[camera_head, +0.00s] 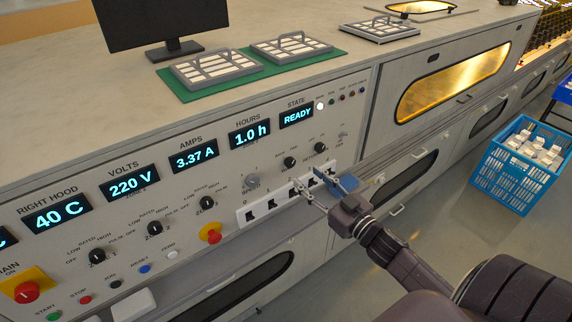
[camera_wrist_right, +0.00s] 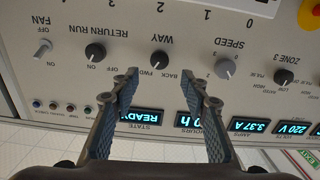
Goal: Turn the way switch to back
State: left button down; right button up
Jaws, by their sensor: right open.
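The way switch is a small black knob (camera_head: 290,162) on the sloping panel, between the grey speed knob and the black return run knob. In the right wrist view, which is upside down, the way knob (camera_wrist_right: 160,60) shows beyond the fingertips, with FWD and BACK printed by it. Its light mark seems to point towards FWD, but it is small. My right gripper (camera_head: 309,181) is open and empty in front of the panel. In the wrist view its fingers (camera_wrist_right: 158,80) stand apart on either side of the way knob's column, not visibly touching it. My left gripper is not in view.
The speed knob (camera_wrist_right: 226,65) and return run knob (camera_wrist_right: 95,52) flank the way knob. A strip of black switches (camera_head: 272,204) lies below. Blue displays (camera_head: 249,134) sit above. A blue crate (camera_head: 487,172) stands on the floor at the right.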

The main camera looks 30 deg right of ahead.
aim_at(291, 164)
jog(key=shift+w+a+f+p, duration=0.15)
jog(key=shift+w+p, duration=0.1)
jog(key=shift+w, duration=1.6)
jog(key=shift+w+a+r+p, duration=0.1)
jog(key=shift+w+p, duration=0.1)
jog(key=shift+w, duration=1.6)
grip_shut()
jog(key=shift+n, duration=0.3)
jog(key=n, duration=1.1)
jog(key=shift+a+f, duration=0.1)
jog(key=shift+n+b, duration=0.3)
